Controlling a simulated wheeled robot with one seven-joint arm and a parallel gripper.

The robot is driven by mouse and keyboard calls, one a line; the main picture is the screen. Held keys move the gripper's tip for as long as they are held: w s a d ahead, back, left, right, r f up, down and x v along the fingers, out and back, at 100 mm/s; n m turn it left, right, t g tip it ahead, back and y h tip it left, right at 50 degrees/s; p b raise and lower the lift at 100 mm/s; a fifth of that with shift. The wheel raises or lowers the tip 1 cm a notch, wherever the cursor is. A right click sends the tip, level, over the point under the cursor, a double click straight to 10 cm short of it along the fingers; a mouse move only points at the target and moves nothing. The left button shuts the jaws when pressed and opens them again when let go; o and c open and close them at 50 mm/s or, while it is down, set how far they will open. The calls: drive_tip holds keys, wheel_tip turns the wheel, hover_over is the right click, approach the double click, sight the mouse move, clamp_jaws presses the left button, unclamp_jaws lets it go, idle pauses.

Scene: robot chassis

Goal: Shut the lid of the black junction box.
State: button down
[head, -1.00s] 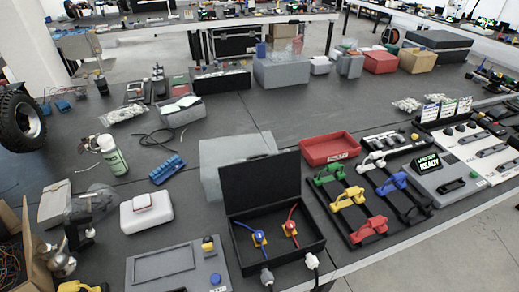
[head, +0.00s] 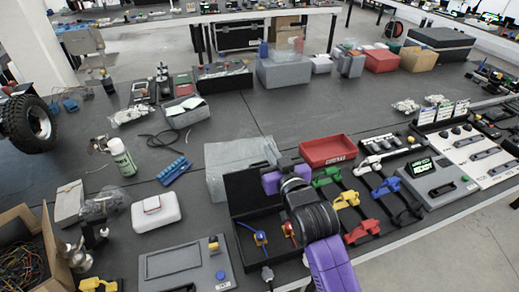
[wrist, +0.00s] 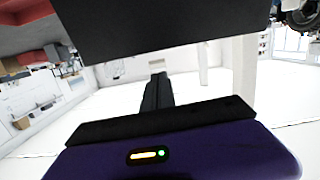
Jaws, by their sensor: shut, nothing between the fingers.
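The black junction box (head: 274,256) stands at the bench's front edge in the head view. Its black lid (head: 243,194) is open, standing up at the back; its right part is hidden by my arm. Blue and red cables with yellow connectors show inside the box. My purple and black arm reaches over the box's right side. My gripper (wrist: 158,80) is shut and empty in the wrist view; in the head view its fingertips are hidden. A dark flat panel fills the top of the wrist view; I cannot tell whether it is the lid.
A red tray (head: 328,151) and racks of coloured clamps (head: 347,199) are close on the right. A grey panel (head: 187,265) and a white box (head: 155,212) are on the left.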

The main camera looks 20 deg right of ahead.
drive_tip(key=w+a+r+g+p, duration=0.25)
drive_tip(key=w+r+g, duration=0.55)
drive_tip(key=w+r, duration=0.5)
drive_tip(key=s+f+g, duration=0.5)
drive_tip(key=s+f, duration=0.2)
drive_tip(key=f, duration=0.1)
drive_tip(key=p+x, duration=0.1)
drive_tip(key=x, duration=0.2)
drive_tip(key=p+x, duration=0.1)
drive_tip(key=x, duration=0.2)
drive_tip(key=p+x, duration=0.1)
drive_tip(key=x, duration=0.3)
drive_tip(key=shift+s+d, duration=0.25)
drive_tip(key=shift+d, duration=0.1)
drive_tip(key=shift+s+r+p, duration=0.1)
drive_tip(key=shift+s+p, duration=0.35)
drive_tip(key=shift+s, duration=0.25)
drive_tip(key=shift+s+p, duration=0.65)
drive_tip(key=shift+s, duration=0.6)
drive_tip(key=shift+b, duration=0.3)
